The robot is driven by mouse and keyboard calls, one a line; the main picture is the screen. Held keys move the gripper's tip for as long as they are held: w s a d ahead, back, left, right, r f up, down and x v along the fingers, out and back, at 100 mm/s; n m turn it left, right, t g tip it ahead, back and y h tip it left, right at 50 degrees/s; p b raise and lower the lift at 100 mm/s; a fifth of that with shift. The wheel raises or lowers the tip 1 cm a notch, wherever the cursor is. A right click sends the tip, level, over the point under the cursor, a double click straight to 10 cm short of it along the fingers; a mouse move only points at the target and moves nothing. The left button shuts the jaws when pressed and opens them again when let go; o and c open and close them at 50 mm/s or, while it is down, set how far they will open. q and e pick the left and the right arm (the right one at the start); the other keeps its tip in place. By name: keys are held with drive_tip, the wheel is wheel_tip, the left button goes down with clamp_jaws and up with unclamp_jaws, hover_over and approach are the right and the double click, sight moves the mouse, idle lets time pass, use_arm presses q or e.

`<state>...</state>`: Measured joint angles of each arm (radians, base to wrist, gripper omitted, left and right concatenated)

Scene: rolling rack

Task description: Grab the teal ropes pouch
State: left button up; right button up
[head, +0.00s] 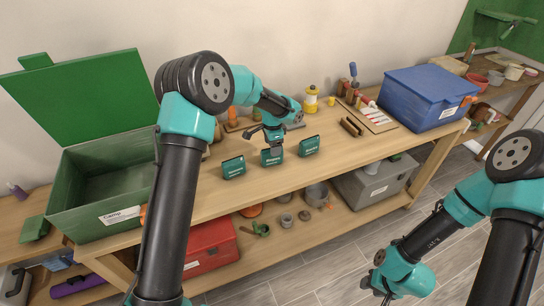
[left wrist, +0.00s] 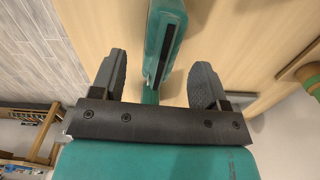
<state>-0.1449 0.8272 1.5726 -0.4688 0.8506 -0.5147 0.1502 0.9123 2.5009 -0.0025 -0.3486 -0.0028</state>
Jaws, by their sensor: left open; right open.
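Three small teal pouches with white lettering stand in a row on the wooden rack top: a left pouch (head: 233,168), a middle pouch (head: 271,158) and a right pouch (head: 309,146). The lettering is too small for me to read surely. My left gripper (head: 273,146) is open, right above the middle pouch. In the left wrist view a teal pouch (left wrist: 166,28) shows edge-on between the two spread fingers, with a gap on each side. My right gripper (head: 378,288) is open and empty, low at the front right, away from the rack top.
An open green box (head: 105,210) stands left and a closed blue box (head: 425,97) right on the rack. A yellow lantern (head: 311,99) and tools stand behind the pouches. A red box (head: 208,247), pots and a grey box (head: 370,187) sit on the lower shelf.

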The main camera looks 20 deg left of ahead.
use_arm(q)
wheel_tip(320, 180, down, 4)
drive_tip(key=shift+a+f, duration=0.1)
idle(0.5)
drive_tip(key=c, duration=1.1)
